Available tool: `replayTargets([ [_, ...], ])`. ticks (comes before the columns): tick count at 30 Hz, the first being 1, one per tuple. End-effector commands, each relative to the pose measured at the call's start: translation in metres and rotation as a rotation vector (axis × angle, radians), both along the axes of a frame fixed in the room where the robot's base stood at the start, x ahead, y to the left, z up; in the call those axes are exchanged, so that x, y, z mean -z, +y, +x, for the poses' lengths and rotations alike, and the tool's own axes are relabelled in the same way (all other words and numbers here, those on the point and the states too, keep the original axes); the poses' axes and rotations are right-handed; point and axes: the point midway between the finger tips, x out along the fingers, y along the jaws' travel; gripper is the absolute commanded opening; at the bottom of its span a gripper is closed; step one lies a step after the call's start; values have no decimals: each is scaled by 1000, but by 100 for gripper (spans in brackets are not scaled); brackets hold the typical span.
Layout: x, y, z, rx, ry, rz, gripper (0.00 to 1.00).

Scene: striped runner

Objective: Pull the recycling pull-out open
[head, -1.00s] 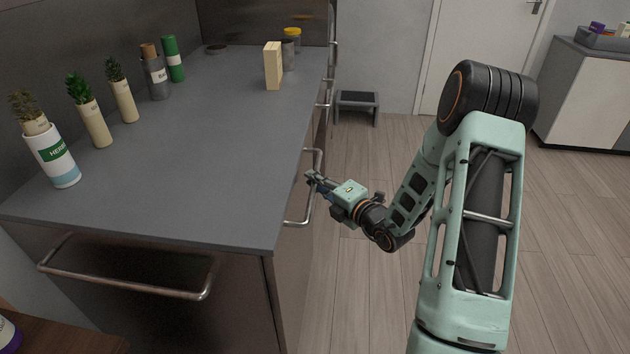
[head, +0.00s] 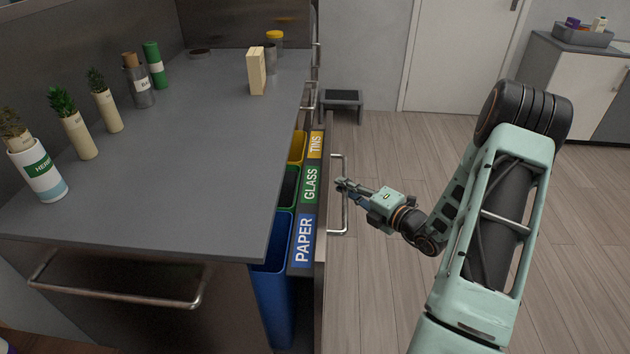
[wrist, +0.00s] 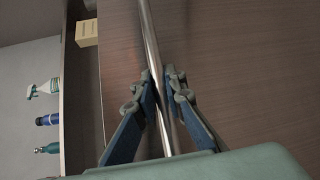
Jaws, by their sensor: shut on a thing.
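The recycling pull-out (head: 321,250) stands partly out from under the grey counter. Its top edge carries labels reading PAPER, GLASS and TINS. Inside it show part of a blue bin (head: 272,300), a dark bin with a green rim (head: 288,186) and a yellow bin (head: 298,148); the counter hides the rest of them. A metal bar handle (head: 345,210) is on its front. My gripper (head: 343,184) is shut on this handle. In the wrist view the two fingers (wrist: 164,100) sit on either side of the handle bar (wrist: 151,45), close to the dark front panel.
The counter (head: 190,150) holds several potted herbs and canisters, plus a cream box (head: 256,72). A grey step stool (head: 341,100) stands by the back wall. Another bar handle (head: 110,290) juts from the counter's near side. The wooden floor right of the pull-out is clear.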

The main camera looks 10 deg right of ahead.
Motion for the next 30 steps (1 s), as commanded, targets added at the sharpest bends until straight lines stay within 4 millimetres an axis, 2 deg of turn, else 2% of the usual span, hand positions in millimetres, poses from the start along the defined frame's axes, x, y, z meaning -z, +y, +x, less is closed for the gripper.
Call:
replayTargets([
  [1, -1, -27, -8, 18, 5, -3, 0],
  [18, 4, -216, -71, 14, 5, -6, 0],
  [24, 4, -262, -86, 11, 4, -4, 0],
  [30, 3, -290, -95, 8, 4, -2, 0],
])
